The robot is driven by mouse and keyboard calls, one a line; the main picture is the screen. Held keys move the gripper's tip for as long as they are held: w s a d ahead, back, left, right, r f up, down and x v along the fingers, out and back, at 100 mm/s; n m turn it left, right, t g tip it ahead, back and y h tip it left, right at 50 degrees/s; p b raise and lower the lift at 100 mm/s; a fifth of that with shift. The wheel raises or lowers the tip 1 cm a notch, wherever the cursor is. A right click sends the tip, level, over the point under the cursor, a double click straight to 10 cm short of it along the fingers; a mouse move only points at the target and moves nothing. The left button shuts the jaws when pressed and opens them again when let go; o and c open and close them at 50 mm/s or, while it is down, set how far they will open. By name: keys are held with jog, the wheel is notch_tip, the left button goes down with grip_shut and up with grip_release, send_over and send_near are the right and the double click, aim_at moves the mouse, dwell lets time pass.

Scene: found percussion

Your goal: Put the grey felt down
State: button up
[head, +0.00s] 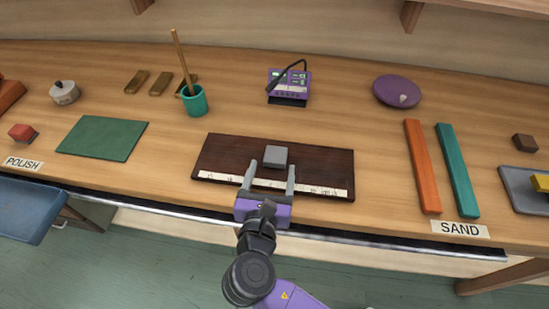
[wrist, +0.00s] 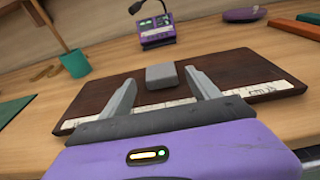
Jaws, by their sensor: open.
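A small grey block (head: 275,156), which looks like the grey felt, rests on a dark brown board (head: 325,168) in the middle of the bench. It also shows in the wrist view (wrist: 162,76), just beyond my fingertips. My gripper (head: 270,168) is open, low over the board's front part, with its two fingers apart. The block sits at or just past the fingertips, and no finger visibly presses on it. A pale marked strip (head: 215,177) runs along the board's front edge, partly hidden by my gripper.
A green mat (head: 102,139) and red block (head: 22,132) lie left near the POLISH label. A teal cup (head: 195,101) with a stick stands behind the board. A purple device (head: 289,86) is at the back. Orange (head: 422,165) and teal (head: 457,170) bars lie right.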

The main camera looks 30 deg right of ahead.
jog(key=v, duration=0.5)
jog(key=shift+s+a+r, duration=0.1)
jog(key=shift+s+a, duration=0.05)
jog(key=shift+s, duration=0.15)
